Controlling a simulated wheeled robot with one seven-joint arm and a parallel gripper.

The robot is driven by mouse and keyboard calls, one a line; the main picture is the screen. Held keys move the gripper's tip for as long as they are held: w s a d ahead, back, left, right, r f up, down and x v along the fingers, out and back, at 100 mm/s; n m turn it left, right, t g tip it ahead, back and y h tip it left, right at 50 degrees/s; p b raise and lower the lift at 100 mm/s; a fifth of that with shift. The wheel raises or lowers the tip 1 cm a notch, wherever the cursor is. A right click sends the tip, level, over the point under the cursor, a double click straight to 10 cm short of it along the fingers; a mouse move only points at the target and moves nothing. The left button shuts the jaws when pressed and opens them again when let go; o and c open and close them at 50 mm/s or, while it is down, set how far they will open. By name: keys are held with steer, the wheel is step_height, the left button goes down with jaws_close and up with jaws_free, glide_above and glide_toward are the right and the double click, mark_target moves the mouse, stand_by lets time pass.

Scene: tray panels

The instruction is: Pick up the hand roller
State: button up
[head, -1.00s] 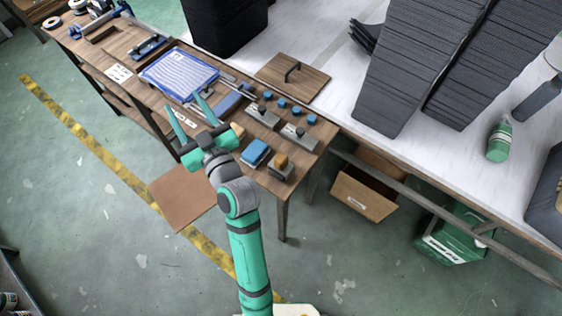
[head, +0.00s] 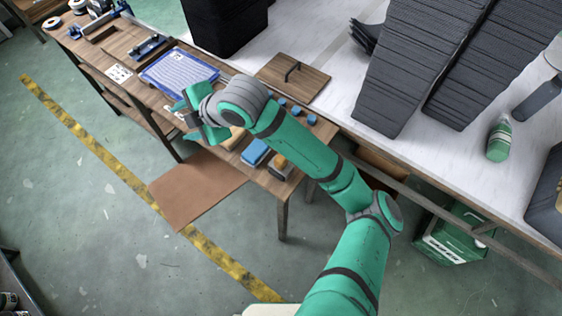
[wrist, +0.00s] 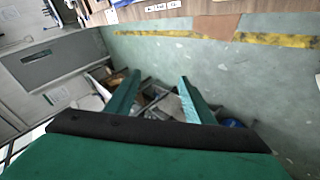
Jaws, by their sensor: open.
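My gripper (head: 184,119) is over the left front edge of the wooden workbench (head: 284,187), near the blue-and-white tray (head: 180,74). In the wrist view its two green fingers (wrist: 158,80) are spread apart with nothing between them. I cannot tell for sure which thing is the hand roller. A blue tool with a dark bar (head: 150,46) lies on the bench beyond the tray, apart from my gripper. My arm hides part of the bench's near half, where several small tools stand.
A blue block (head: 255,152) and an orange-topped block (head: 280,165) sit at the near end. A brown mat (head: 195,190) lies on the open floor.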

steer(key=d+f+n+g+h, duration=0.2)
steer(key=d+f+h, duration=0.3)
steer(key=d, duration=0.6)
steer(key=n+g+h, duration=0.1)
steer(key=h, duration=0.3)
glide_above(281, 160)
steer(key=shift+s+a+f, duration=0.1)
steer(key=shift+a+f, duration=0.1)
steer(key=shift+f, duration=0.3)
steer(key=shift+d+f+h, duration=0.2)
steer(key=shift+d+h, duration=0.1)
steer(key=shift+d, duration=0.05)
step_height(281, 160, down, 4)
steer(key=shift+d+f, duration=0.1)
steer(key=shift+f, duration=0.1)
steer(key=shift+w+a+f, duration=0.1)
steer(key=shift+w+f, duration=0.05)
steer(key=shift+f, duration=0.85)
steer(key=shift+w+a+f, duration=0.1)
steer(key=shift+w+f, duration=0.1)
steer(key=shift+f, duration=0.75)
steer(key=shift+w+a+f, duration=0.1)
steer(key=shift+w+f, duration=0.05)
steer(key=shift+f, duration=0.85)
jaws_close()
